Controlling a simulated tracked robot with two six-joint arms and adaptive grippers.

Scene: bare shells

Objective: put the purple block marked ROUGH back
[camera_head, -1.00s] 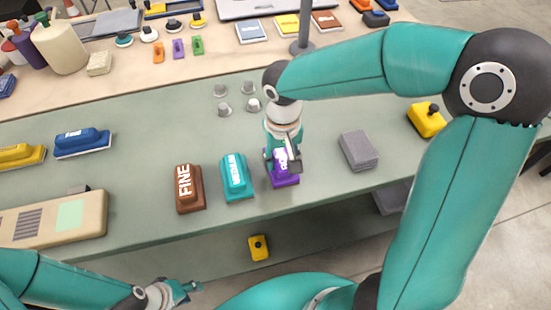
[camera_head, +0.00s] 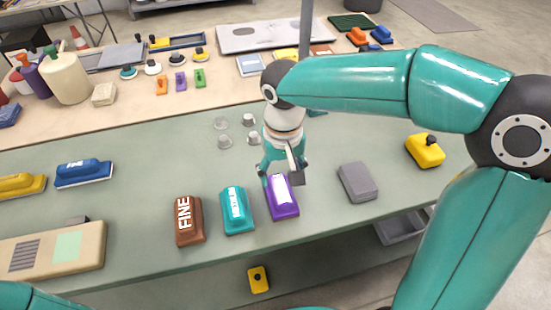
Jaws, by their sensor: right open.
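The purple block (camera_head: 282,200) rests on the green bench top, to the right of the teal block (camera_head: 236,210) and the brown block marked FINE (camera_head: 188,222). The three stand in a row near the bench's front edge. The purple block's marking is washed out by glare and I cannot read it. My right gripper (camera_head: 284,172) is open just behind and above the purple block, seemingly clear of it. My left gripper is out of the frame; only a bit of my left arm shows at the lower left.
A grey block (camera_head: 357,182) lies to the right, with a yellow block (camera_head: 425,150) beyond it. Several small grey cups (camera_head: 249,120) stand behind the gripper. A beige box (camera_head: 50,250) and blue block (camera_head: 83,173) are at left. A yellow object (camera_head: 258,280) lies below the bench edge.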

